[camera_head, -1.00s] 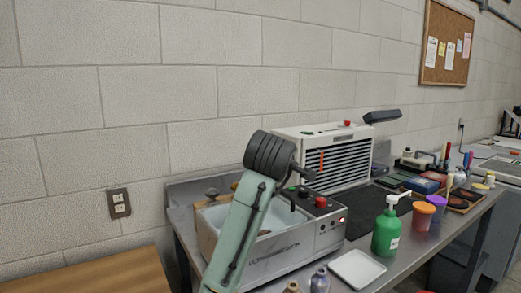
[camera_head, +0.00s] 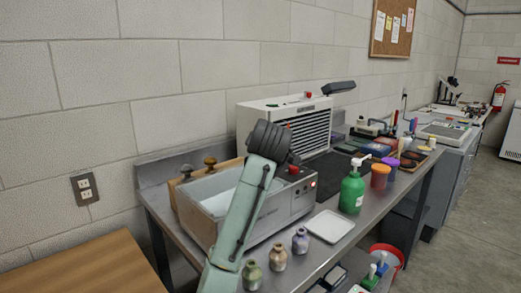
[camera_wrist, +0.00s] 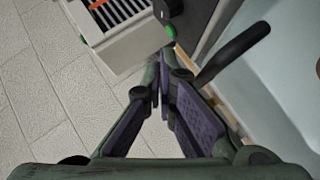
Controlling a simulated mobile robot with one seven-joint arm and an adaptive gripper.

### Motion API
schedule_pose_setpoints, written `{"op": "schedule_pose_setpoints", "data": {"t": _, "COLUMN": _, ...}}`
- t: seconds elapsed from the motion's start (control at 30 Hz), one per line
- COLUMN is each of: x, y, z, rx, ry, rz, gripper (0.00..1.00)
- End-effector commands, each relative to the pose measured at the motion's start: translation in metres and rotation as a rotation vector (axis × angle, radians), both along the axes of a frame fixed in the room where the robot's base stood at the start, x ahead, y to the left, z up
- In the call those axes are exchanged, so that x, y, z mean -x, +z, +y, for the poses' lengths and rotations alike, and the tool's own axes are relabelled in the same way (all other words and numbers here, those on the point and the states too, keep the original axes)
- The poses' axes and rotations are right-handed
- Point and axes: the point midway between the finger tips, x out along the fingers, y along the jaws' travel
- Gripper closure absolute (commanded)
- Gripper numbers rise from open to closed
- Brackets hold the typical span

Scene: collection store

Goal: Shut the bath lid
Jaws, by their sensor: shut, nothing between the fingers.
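The ultrasonic bath (camera_head: 262,226) is a grey metal box on the steel bench, with its pale basin uncovered. A tan upright edge (camera_head: 228,166) runs along its back, with two knobs near it; I cannot tell whether this is the raised lid. In the wrist view the pale basin (camera_wrist: 287,65) is at the right, and a black bar handle (camera_wrist: 236,51) lies beside a tan strip. My gripper (camera_wrist: 160,78) is shut and empty, left of the handle and apart from it. In the head view my arm crosses the bath and hides its middle; the fingers are hidden there.
A white louvred unit (camera_head: 268,112) stands behind the bath, and it also shows close ahead in the wrist view (camera_wrist: 122,45). A green pump bottle (camera_head: 352,193), white tray (camera_head: 329,226) and small bottles (camera_head: 278,257) stand in front. The block wall is close behind.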

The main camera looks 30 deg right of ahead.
Motion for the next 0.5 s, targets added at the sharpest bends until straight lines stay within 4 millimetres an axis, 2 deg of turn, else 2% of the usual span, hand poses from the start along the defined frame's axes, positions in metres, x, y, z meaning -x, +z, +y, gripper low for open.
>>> {"op": "schedule_pose_setpoints", "data": {"t": 0.37, "x": 0.001, "y": 0.001, "z": 0.000, "rx": 0.001, "ry": 0.000, "rz": -0.001, "gripper": 1.00}}
{"op": "schedule_pose_setpoints", "data": {"t": 0.5, "x": 0.011, "y": 0.007, "z": 0.004, "rx": 0.002, "ry": -0.001, "rz": -0.002, "gripper": 1.00}}
